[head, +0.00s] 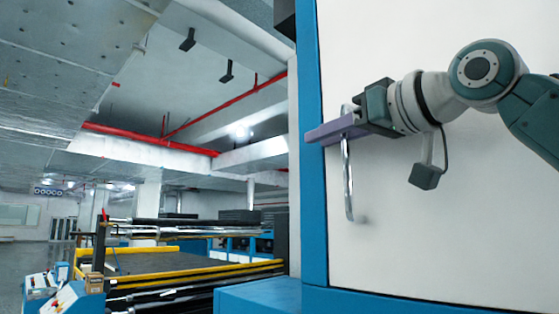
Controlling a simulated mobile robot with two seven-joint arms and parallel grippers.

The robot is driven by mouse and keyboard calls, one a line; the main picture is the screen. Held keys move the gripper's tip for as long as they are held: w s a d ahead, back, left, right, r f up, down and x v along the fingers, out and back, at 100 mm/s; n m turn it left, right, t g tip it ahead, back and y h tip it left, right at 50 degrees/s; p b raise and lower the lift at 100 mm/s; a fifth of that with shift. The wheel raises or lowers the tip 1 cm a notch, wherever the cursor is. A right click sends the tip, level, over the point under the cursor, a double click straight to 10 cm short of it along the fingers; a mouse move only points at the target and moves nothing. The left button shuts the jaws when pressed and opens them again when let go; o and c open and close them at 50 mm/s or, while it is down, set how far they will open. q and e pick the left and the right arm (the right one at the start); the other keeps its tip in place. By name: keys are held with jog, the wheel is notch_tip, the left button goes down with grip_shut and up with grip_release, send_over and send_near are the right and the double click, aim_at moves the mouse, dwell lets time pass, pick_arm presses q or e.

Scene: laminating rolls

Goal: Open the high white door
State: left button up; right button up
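The high white door (430,220) fills the right of the head view. It is a white panel in a blue frame and appears shut. A curved vertical metal handle (348,180) stands on its left part. My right gripper (328,130) reaches in from the right, with its purple fingers lying sideways across the upper part of the handle. The handle shows above and below the fingers. The fingers hide the crossing, so I cannot tell whether they are closed on the handle. My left gripper is not in view.
A blue ledge (258,297) juts out at the lower left of the door. Further left and back stands a machine with yellow rails (190,275) and dark rollers. A control box (75,298) is at the lower left. Red pipes run along the ceiling.

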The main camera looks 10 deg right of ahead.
jog(key=shift+s, duration=0.1)
grip_shut()
dwell(1.3)
